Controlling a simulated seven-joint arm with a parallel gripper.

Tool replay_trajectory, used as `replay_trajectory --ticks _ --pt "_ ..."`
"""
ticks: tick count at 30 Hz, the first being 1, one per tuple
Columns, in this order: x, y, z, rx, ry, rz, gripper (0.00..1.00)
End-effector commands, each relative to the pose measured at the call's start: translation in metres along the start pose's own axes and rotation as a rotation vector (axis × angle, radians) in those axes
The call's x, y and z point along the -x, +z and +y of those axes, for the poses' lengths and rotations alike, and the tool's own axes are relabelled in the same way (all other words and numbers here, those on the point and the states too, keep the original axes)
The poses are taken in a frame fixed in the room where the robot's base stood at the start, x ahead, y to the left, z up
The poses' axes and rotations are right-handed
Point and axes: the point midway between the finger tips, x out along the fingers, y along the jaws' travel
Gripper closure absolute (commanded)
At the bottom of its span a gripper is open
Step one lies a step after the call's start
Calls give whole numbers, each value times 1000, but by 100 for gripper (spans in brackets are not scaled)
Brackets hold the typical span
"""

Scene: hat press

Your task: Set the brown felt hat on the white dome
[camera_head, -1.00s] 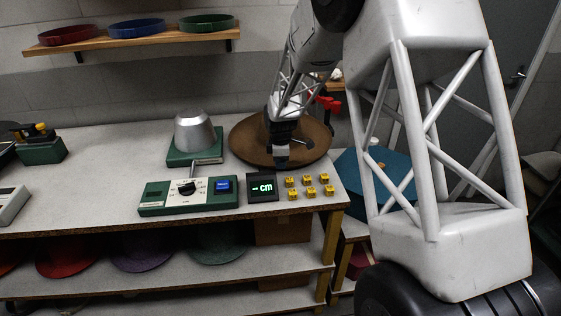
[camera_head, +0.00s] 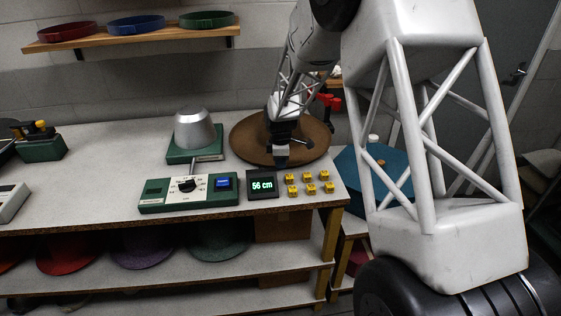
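The brown felt hat (camera_head: 246,141) lies on the workbench, right of the dome, with its wide brim flat. My gripper (camera_head: 281,161) is over the front part of the hat, pointing down, and hides part of the crown. Its fingers are small and dark here; I cannot tell whether they are shut on the hat or touch it. A pale silver-grey dome (camera_head: 194,130) with a flat top stands bare on a green base (camera_head: 178,156). No plainly white dome shows.
In front of the dome is a green control box (camera_head: 160,204) with a dial and blue button. Beside it are a display (camera_head: 262,185) reading 56 cm and several yellow blocks (camera_head: 309,189). A teal hat-like shape (camera_head: 352,168) stands at right. Coloured hats lie on the shelf below.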

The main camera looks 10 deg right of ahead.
Motion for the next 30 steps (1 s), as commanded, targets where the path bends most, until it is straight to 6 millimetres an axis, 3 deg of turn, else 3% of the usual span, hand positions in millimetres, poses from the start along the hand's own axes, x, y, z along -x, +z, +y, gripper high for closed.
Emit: replay_trajectory --ticks 1,5,6,19,30 --pt "0 0 0 0 0 0 80" --pt "0 0 0 0 0 0 60" --pt "0 0 0 0 0 0 60" --pt "7 0 0 0 0 0 60" --pt "48 0 0 0 2 0 60"
